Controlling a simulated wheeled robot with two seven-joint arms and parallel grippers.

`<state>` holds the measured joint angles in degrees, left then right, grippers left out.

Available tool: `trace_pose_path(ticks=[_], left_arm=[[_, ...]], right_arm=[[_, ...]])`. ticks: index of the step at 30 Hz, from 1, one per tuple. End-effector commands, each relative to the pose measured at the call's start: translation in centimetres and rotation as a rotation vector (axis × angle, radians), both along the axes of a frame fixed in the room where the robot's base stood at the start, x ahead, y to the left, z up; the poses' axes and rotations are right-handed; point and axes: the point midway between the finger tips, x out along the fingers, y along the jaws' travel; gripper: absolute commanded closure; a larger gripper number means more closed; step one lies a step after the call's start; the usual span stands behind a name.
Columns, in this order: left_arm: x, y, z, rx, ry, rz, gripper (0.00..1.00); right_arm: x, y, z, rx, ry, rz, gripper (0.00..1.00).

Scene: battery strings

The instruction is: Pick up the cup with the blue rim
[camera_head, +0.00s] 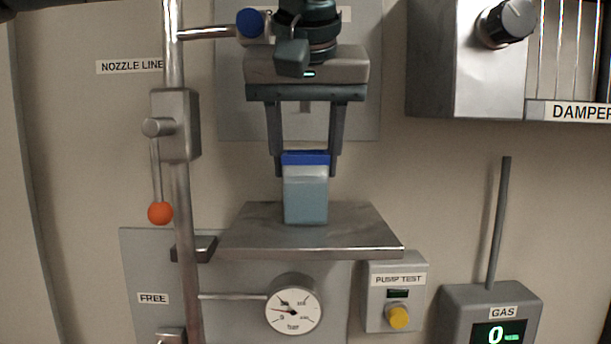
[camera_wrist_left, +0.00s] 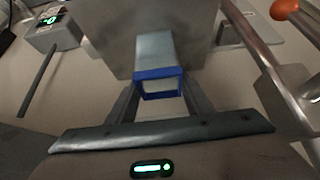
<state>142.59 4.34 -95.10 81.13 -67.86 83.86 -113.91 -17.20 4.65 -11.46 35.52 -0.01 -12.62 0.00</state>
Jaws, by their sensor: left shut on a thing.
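The cup with the blue rim (camera_head: 306,197) is a pale, bluish square cup, upright over the metal shelf (camera_head: 260,238) in the head view. My left gripper (camera_head: 305,168) comes down from above, with its two fingers on either side of the cup's rim, shut on it. In the left wrist view the cup (camera_wrist_left: 154,47) and its blue rim show between the fingers of the left gripper (camera_wrist_left: 158,88). The cup's base looks to be at the shelf; I cannot tell whether it touches. My right gripper is in neither view.
A vertical pipe (camera_head: 182,215) with an orange-knobbed lever (camera_head: 160,212) stands left of the shelf. Below are a pressure gauge (camera_head: 292,304) and a pump test box (camera_head: 394,290). A gas meter (camera_head: 490,310) with an upright rod stands at right. A damper box (camera_head: 465,60) is at upper right.

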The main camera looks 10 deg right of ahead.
Motion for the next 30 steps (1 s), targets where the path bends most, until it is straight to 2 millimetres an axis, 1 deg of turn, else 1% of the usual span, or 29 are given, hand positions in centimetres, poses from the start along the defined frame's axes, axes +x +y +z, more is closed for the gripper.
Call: trace_pose_path(ticks=[5,11,17,24,30], left_arm=[[0.0,0.0,0.3,-0.002,-0.001,0.0,0.79],[0.0,0.0,1.4,-0.003,0.0,0.001,0.79],[-3.7,0.7,1.0,0.0,-0.002,-0.004,0.79],[-9.4,1.9,1.0,0.0,-0.002,-0.002,0.79],[-13.7,2.8,1.2,-0.002,-0.002,-0.002,0.79]], right_arm=[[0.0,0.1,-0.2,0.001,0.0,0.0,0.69],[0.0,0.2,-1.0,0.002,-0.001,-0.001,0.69],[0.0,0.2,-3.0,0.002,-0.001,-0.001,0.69],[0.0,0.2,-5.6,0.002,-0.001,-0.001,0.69],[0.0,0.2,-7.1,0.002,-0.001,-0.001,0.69]])
